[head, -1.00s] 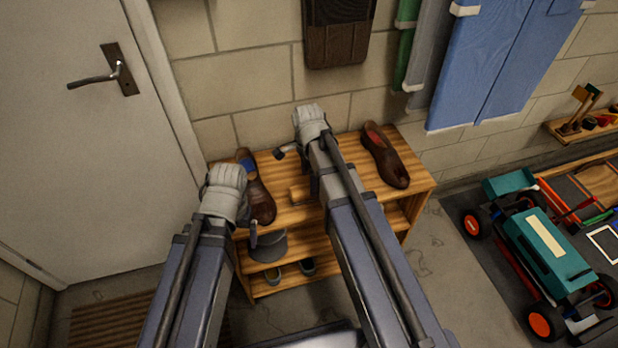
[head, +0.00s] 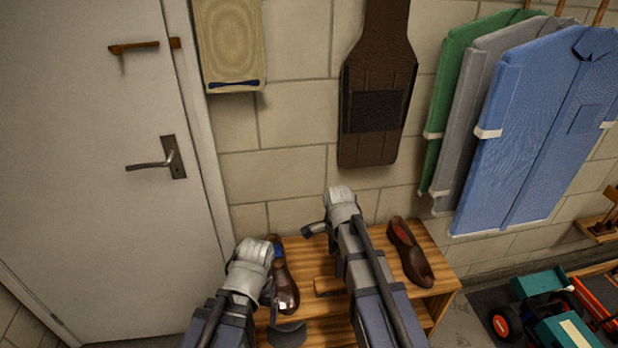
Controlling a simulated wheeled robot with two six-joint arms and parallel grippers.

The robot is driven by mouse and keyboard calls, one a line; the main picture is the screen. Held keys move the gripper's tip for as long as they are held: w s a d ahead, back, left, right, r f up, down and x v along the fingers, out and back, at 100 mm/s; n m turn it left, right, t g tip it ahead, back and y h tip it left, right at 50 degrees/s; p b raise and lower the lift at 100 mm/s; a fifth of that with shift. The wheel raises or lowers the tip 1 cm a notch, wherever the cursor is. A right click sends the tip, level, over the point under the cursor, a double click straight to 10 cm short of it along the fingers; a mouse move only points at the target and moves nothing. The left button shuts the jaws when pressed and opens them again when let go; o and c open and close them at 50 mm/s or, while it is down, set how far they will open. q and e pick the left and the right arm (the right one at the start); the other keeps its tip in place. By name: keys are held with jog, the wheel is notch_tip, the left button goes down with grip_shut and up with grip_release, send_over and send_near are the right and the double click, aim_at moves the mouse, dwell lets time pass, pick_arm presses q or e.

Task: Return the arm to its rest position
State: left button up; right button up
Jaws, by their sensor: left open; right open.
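My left gripper (head: 267,291) is at the end of the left arm, in front of the left brown shoe (head: 286,288). Its jaws are mostly hidden by the wrist; it is open and I see nothing in it. My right gripper (head: 315,229) is at the end of the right arm, above the wooden shoe rack (head: 437,277), between the two shoes. It points left, is open, and looks empty. The right brown shoe (head: 408,253) lies on the rack top, clear of the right arm.
A door (head: 90,220) stands at the left. A brown apron (head: 375,100) and green, grey and blue coats (head: 540,120) hang on the block wall above the rack. A grey cap (head: 287,334) shows below.

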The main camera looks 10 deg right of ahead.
aim_at(333, 280)
notch_tip(333, 280, down, 12)
jog(key=b, duration=1.1)
jog(key=shift+d+f+b, duration=0.1)
jog(key=shift+b, duration=0.3)
